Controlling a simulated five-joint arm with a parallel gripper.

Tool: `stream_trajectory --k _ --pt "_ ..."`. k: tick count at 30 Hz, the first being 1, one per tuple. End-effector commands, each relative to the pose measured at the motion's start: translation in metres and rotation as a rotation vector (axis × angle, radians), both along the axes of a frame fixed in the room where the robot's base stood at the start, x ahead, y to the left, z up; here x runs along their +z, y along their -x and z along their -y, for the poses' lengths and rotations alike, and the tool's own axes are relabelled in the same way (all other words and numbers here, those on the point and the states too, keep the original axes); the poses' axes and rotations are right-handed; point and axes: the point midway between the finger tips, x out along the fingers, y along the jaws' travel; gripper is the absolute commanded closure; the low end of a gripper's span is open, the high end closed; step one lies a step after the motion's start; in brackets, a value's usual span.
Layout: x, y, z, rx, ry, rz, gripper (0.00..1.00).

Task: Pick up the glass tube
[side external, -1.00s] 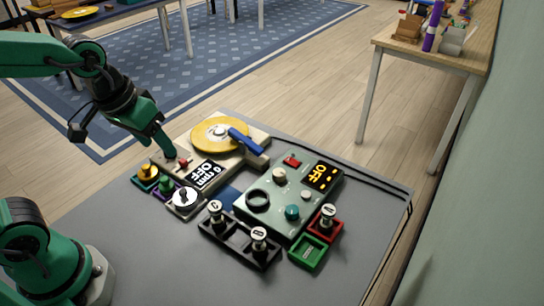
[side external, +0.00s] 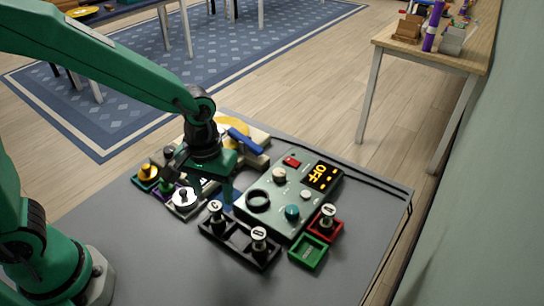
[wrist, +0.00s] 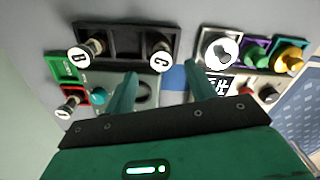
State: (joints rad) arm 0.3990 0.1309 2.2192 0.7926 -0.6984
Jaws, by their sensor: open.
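Two tubes with round white lettered tops stand in a black rack (side external: 211,235). The tube marked C (side external: 215,212) is at the left end and the tube marked B (side external: 259,238) at the right end. A third white-topped tube (side external: 327,214) stands in a small red tray. My gripper (side external: 205,182) is open and empty, pointing down behind and left of tube C. In the wrist view, tube C (wrist: 160,60) shows just beyond the gap between my fingers (wrist: 162,85), and tube B (wrist: 82,55) lies to the left. Glass is hard to make out at this size.
A green panel box with an OFF display (side external: 322,177) stands right of my gripper. Several knobbed trays (side external: 184,203) and a turntable box with a yellow disc lie left and behind, partly hidden by my arm. A green tray (side external: 308,253) sits in front. The mat's front is clear.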

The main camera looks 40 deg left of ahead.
Motion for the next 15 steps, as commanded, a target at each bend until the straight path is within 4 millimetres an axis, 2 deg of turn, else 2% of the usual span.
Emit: stream_trajectory --k 5,15 --pt "-0.002 0.000 0.000 0.000 0.000 0.000 0.45" --pt "-0.025 0.000 0.000 -0.001 0.000 0.000 0.45"
